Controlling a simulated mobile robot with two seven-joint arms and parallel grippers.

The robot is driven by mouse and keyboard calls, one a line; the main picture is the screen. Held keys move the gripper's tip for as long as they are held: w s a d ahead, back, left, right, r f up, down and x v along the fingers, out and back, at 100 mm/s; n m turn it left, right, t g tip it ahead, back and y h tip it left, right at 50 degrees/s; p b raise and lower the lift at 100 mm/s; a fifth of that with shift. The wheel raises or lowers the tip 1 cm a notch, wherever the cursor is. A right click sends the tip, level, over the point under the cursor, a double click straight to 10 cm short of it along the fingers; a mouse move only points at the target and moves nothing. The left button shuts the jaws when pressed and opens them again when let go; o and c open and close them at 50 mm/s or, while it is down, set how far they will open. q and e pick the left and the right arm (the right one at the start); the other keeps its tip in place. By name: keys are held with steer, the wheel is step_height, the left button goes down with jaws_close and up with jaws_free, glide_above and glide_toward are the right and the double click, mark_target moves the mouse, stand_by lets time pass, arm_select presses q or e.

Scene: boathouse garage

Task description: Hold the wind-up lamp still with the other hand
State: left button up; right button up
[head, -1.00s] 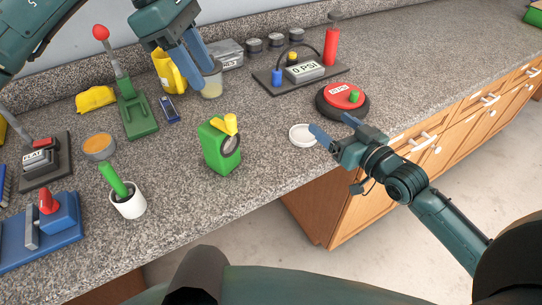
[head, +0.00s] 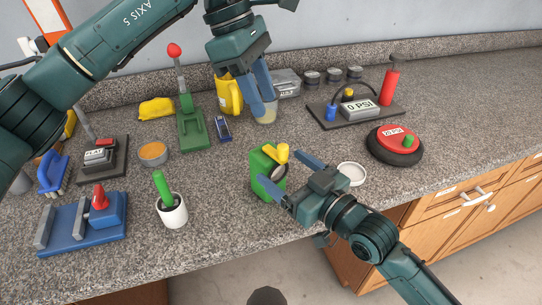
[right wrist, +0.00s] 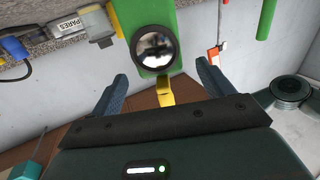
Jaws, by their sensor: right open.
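The wind-up lamp is a green box (head: 258,172) with a yellow crank (head: 283,153) and a round dark-rimmed lens, upright near the counter's front edge. My right gripper (head: 288,174) is open at the lamp's right side, one finger to each side of its lens face. In the right wrist view the lamp's green body (right wrist: 150,18) and lens (right wrist: 156,48) are ahead, between the spread fingers (right wrist: 160,85), with the crank (right wrist: 165,92) below the lens. I see no grip on it. My left gripper (head: 258,88) looks open, over a glass jar behind the lamp.
The glass jar (head: 265,112) and a yellow jug (head: 229,98) stand behind. A white cup with a green handle (head: 172,211) is left of the lamp. A white dish (head: 351,173) lies right of it, and a red-topped gauge disc (head: 395,150) farther right.

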mark_target(268, 156)
steer(key=x, duration=0.6)
steer(key=c, duration=1.4)
